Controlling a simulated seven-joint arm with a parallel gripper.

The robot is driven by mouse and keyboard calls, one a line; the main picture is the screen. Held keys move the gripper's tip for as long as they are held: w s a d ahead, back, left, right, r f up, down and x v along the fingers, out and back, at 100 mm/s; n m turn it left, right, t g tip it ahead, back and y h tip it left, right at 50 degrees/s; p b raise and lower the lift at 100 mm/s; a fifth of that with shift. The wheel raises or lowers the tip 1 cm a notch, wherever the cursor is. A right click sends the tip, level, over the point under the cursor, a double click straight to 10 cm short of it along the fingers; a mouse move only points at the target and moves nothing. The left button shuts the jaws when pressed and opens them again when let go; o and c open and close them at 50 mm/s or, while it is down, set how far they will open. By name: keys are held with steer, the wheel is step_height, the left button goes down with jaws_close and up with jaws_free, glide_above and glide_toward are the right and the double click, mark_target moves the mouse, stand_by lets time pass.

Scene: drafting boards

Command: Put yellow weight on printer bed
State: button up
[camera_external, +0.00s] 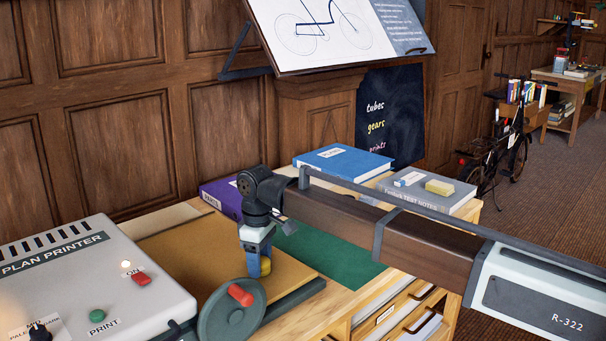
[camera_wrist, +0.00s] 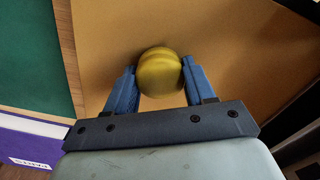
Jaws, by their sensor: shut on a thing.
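The yellow weight (camera_wrist: 158,72) is a rounded piece between the two blue fingers of my gripper (camera_wrist: 159,80) in the wrist view. In the external view the weight (camera_external: 265,267) shows partly behind the fingers of my gripper (camera_external: 257,266), which point down. My gripper is shut on it. The tan printer bed (camera_external: 190,255) lies beside the printer, and my gripper is over its right part. In the wrist view the bed (camera_wrist: 235,45) fills the background behind the weight. I cannot tell whether the weight touches the bed.
The plan printer (camera_external: 75,275) stands at the left. A green wheel with a red handle (camera_external: 240,295) stands in front of my gripper. A green mat (camera_external: 330,252), a purple book (camera_external: 222,192), a blue book (camera_external: 343,163) and a grey book (camera_external: 430,195) lie behind and to the right.

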steer(key=o, duration=1.4)
steer(key=shift+f, duration=0.1)
steer(key=shift+o, duration=0.2)
step_height(320, 180, up, 12)
